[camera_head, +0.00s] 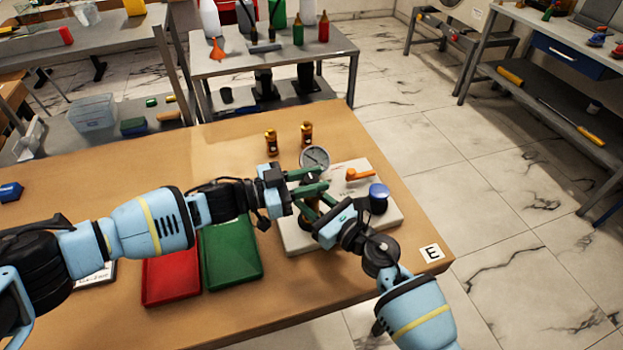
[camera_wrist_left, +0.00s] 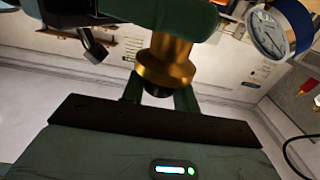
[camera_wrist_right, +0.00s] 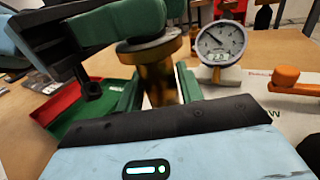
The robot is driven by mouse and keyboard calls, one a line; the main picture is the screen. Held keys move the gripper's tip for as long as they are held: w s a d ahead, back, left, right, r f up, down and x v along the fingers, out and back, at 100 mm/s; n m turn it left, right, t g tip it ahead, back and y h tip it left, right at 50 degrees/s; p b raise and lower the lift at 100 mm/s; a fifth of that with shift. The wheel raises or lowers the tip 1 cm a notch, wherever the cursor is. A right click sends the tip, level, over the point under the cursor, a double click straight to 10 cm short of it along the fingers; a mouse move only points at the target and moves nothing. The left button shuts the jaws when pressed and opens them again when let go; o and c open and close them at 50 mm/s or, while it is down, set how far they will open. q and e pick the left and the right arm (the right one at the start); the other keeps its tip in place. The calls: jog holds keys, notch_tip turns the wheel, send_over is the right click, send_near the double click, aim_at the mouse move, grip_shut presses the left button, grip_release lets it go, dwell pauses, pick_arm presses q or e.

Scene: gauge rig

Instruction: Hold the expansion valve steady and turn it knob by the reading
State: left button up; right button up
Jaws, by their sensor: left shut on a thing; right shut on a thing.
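The brass expansion valve (camera_wrist_right: 155,75) stands upright on the white rig plate (camera_head: 297,240); in the head view my grippers mostly cover it. My left gripper (camera_head: 312,186) comes from the left and is shut around the valve's upper end, its knob, which the fingers largely hide. My right gripper (camera_head: 312,214) is shut lower down on the valve's body. In the left wrist view the brass flange (camera_wrist_left: 165,68) shows between green fingers. The round gauge (camera_head: 314,158) stands just behind; in the right wrist view its dial (camera_wrist_right: 222,44) has a needle pointing up-left. Its small display is too blurred to read.
Two brass fittings (camera_head: 271,142) (camera_head: 306,134) stand behind. A red tray (camera_head: 170,275) and a green tray (camera_head: 232,255) lie left.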

pick_arm(q)
jog(key=shift+n+t+y, duration=0.3)
jog(key=shift+n+t, duration=0.1)
jog(key=shift+t, duration=0.2)
jog(key=shift+c, duration=0.3)
jog(key=shift+s+d+n+t+y, duration=0.1)
jog(key=shift+n+t+y, duration=0.4)
jog(key=shift+n+t, duration=0.5)
jog(key=n+t+y, duration=0.1)
jog(key=t, duration=0.1)
jog(key=n+t+y, duration=0.1)
jog(key=shift+d+n+t+y, duration=0.15)
jog(key=shift+n+t+y, duration=0.15)
jog(key=shift+t, duration=0.1)
jog(key=shift+r+n+t+y, duration=0.15)
jog(key=shift+n+t+y, duration=0.65)
jog(key=shift+y, duration=0.2)
jog(key=shift+r+n+t+y, duration=0.1)
jog(key=shift+n+t+y, duration=0.65)
jog(key=shift+y, duration=0.25)
jog(key=shift+a+n+y, duration=0.2)
jog(key=shift+n+y, duration=0.05)
jog(key=shift+y, duration=0.15)
jog(key=o, duration=1)
jog(key=shift+f, duration=0.1)
jog(key=shift+c, duration=0.2)
jog(key=shift+f, duration=0.1)
